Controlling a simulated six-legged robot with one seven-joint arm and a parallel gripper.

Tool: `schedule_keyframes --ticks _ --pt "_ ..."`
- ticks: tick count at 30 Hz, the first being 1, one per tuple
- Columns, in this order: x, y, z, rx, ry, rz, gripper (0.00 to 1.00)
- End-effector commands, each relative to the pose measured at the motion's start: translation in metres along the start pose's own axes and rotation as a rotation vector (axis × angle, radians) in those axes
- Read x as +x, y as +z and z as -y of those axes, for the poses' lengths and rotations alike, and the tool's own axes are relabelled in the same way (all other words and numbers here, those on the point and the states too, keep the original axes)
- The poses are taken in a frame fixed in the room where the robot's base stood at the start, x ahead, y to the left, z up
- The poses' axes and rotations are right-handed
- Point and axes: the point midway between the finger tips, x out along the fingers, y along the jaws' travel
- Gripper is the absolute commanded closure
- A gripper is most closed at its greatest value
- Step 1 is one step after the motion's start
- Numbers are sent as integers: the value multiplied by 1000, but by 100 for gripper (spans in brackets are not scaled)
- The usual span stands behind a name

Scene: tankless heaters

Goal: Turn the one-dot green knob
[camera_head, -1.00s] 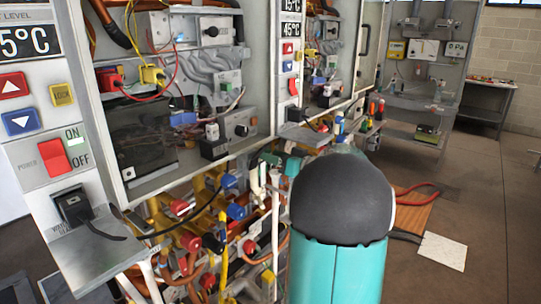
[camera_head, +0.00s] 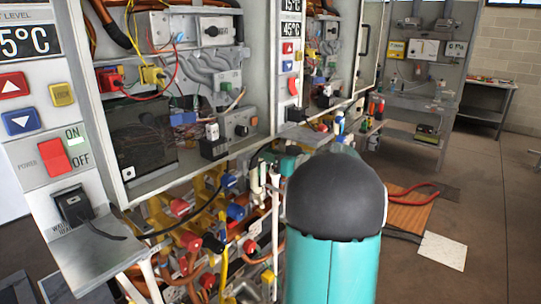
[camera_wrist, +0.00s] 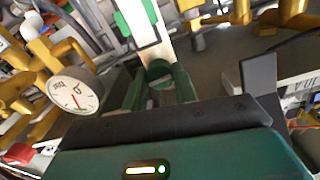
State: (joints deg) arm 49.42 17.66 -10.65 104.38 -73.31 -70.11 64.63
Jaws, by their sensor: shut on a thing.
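A green part (camera_wrist: 160,69), which looks like the green knob, sits in the upper middle of the wrist view, at the lower end of a pale strip with green edges. My gripper (camera_wrist: 161,82) is shut on it. The dark front edge and teal body of the gripper cover what lies below. I cannot make out a dot on the green part. In the head view my rounded black and teal arm link (camera_head: 335,200) hides the gripper and the knob.
A white round gauge (camera_wrist: 75,92) with a red needle is close on the left in the wrist view, among yellow pipes (camera_wrist: 65,50). In the head view, heater cabinets (camera_head: 175,95) stand above crowded pipes and valves. Open floor (camera_head: 490,200) lies to the right.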

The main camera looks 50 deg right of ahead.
Motion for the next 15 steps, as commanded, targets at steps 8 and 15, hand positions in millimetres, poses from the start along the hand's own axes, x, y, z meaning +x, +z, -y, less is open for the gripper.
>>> schedule_keyframes --ticks 8,15 --pt "0 0 1 -291 -2 0 95" --pt "0 0 0 -390 0 0 95"
